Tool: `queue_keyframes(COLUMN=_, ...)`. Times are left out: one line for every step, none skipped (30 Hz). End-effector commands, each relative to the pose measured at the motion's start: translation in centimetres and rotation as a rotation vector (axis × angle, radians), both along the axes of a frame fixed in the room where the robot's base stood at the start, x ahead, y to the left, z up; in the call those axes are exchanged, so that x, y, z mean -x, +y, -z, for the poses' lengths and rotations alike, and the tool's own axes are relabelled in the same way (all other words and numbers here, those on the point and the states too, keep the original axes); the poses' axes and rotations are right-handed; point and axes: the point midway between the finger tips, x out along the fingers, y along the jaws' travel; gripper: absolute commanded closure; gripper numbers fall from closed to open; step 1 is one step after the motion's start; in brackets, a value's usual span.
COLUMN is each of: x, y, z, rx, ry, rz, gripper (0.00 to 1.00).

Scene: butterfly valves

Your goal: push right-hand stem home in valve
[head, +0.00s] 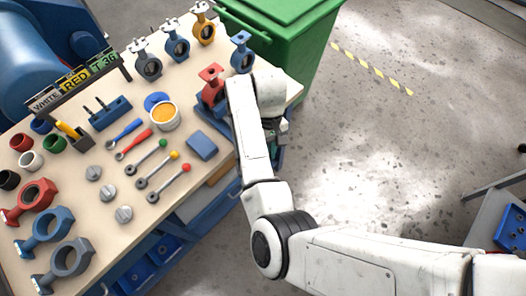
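A red valve body (211,85) stands near the right edge of the workbench, partly hidden by my arm, with a blue fixture (203,112) beside its base. My arm reaches in from the lower right, and its wrist hangs at the bench's right edge, just right of the red valve. My gripper (281,131) is mostly hidden behind the wrist, so its fingers and anything between them cannot be made out. I cannot pick out the right-hand stem; the area between valve and wrist is covered by the arm.
Several other valve bodies stand along the back, including a blue one (241,53) close to the wrist. A green bin (290,45) stands behind the bench. A grease pot (164,116), a blue block (202,145) and ball-ended levers (165,178) lie left of the arm.

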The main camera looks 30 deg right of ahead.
Motion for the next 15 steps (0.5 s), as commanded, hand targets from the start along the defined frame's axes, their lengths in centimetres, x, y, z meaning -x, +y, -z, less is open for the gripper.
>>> queue_keyframes(x=0.0, y=0.0, z=-0.1, rx=0.0, ry=0.0, rz=0.0, gripper=1.0)
queue_keyframes(x=0.0, y=0.0, z=-0.2, rx=0.0, ry=0.0, rz=0.0, gripper=1.0)
queue_keyframes(x=0.0, y=0.0, z=-0.3, rx=0.0, ry=0.0, rz=0.0, gripper=1.0)
queue_keyframes(x=0.0, y=0.0, z=-0.5, rx=0.0, ry=0.0, rz=0.0, gripper=1.0)
queue_keyframes(x=0.0, y=0.0, z=-0.7, rx=0.0, ry=0.0, rz=0.0, gripper=1.0)
queue_keyframes(x=0.0, y=0.0, z=-0.9, rx=0.0, ry=0.0, rz=0.0, gripper=1.0)
queue_keyframes(x=0.0, y=0.0, z=-1.1, rx=0.0, ry=0.0, rz=0.0, gripper=1.0)
queue_keyframes(x=0.0, y=0.0, z=-1.4, rx=0.0, ry=0.0, rz=0.0, gripper=1.0)
queue_keyframes(x=0.0, y=0.0, z=-1.6, rx=0.0, ry=0.0, rz=0.0, gripper=1.0)
queue_keyframes(x=0.0, y=0.0, z=-1.8, rx=0.0, ry=0.0, rz=0.0, gripper=1.0)
queue_keyframes(x=0.0, y=0.0, z=-2.0, rx=0.0, ry=0.0, rz=0.0, gripper=1.0)
queue_keyframes(x=0.0, y=0.0, z=-2.3, rx=0.0, ry=0.0, rz=0.001, gripper=1.0)
queue_keyframes(x=0.0, y=0.0, z=-2.5, rx=0.0, ry=0.0, rz=0.001, gripper=1.0)
queue_keyframes(x=0.0, y=0.0, z=-2.7, rx=0.0, ry=0.0, rz=0.001, gripper=1.0)
queue_keyframes(x=0.0, y=0.0, z=-2.9, rx=0.0, ry=0.0, rz=0.001, gripper=1.0)
